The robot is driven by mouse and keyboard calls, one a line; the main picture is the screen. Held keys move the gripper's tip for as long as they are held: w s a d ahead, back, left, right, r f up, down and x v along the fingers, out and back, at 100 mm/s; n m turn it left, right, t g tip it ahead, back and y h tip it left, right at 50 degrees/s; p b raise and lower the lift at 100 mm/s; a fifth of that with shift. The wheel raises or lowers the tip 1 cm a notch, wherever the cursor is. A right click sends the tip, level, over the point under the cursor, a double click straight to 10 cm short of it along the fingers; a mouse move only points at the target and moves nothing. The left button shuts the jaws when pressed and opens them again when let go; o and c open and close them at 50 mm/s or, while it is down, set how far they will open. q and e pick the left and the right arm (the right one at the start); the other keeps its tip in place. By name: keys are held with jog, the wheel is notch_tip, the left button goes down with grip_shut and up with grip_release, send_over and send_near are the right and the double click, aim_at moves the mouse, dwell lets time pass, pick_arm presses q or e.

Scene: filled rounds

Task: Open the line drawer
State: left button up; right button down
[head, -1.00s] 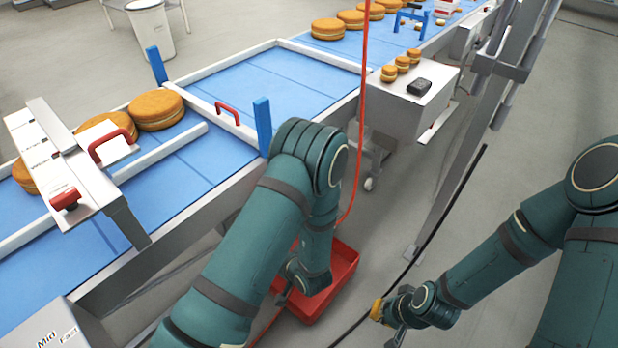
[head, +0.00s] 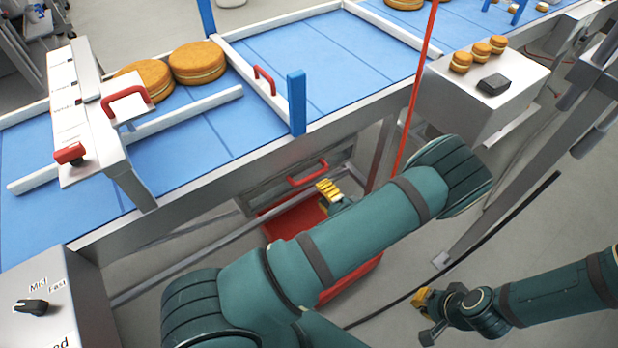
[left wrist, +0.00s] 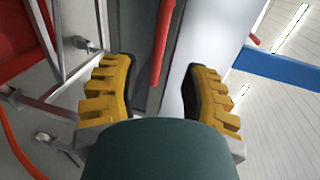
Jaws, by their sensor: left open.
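The line drawer (head: 272,189) is a grey front under the blue conveyor, with a red bar handle (head: 308,173). It looks shut, though my left arm hides part of the area below it. My left gripper (head: 328,190) is just in front of and below the handle, with yellow fingertips. In the left wrist view the open left gripper (left wrist: 160,90) has the red handle (left wrist: 162,42) between and beyond its fingers. I cannot tell whether it touches. My right gripper (head: 424,303) hangs low at the right, away from the drawer; its opening is unclear.
A red bin (head: 350,282) stands on the floor below, partly behind my left arm. The conveyor (head: 310,55) carries filled rounds (head: 197,62) and a small gate with another red handle (head: 264,80). A red hose (head: 411,110) hangs near my left arm. A control box (head: 35,285) is at lower left.

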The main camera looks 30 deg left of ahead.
aim_at(308, 177)
pick_arm(q)
jog(key=x, duration=0.8)
jog(key=shift+w+a+b, duration=0.2)
jog(key=shift+b, duration=0.1)
jog(key=shift+c, duration=0.4)
grip_shut()
